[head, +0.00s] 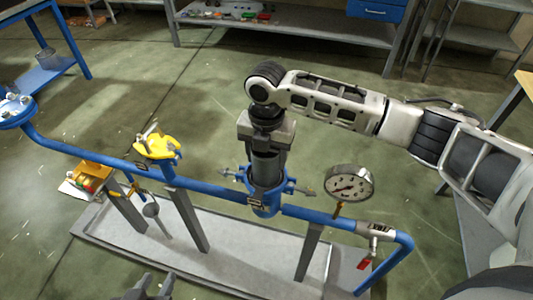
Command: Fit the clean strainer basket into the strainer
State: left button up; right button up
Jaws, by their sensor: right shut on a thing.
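The strainer (264,206) is a blue body in the blue pipe line, near the middle of the head view, with bolts standing out at its sides. My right gripper (266,138) points down directly above it, shut on the dark grey cylindrical strainer basket (266,168). The basket is upright, and its lower end meets or enters the strainer's top opening; the rim hides how deep it sits. My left gripper (150,288) shows only its dark fingertips at the bottom edge, apart and empty, well away from the strainer.
A pressure gauge (350,184) stands on the pipe close right of the strainer. A yellow valve-like part (157,146) sits to the left. The pipe (213,191) runs on posts over a grey plinth (225,262). A blue table (47,72) and a shelf stand behind; floor between is clear.

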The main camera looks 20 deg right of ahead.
jog(key=shift+f, duration=0.15)
jog(key=shift+f, duration=0.4)
jog(key=o, duration=1.1)
jog(key=shift+c, duration=0.2)
notch_tip(320, 180, up, 13)
jog(key=shift+r, duration=0.15)
jog(key=shift+s, duration=0.1)
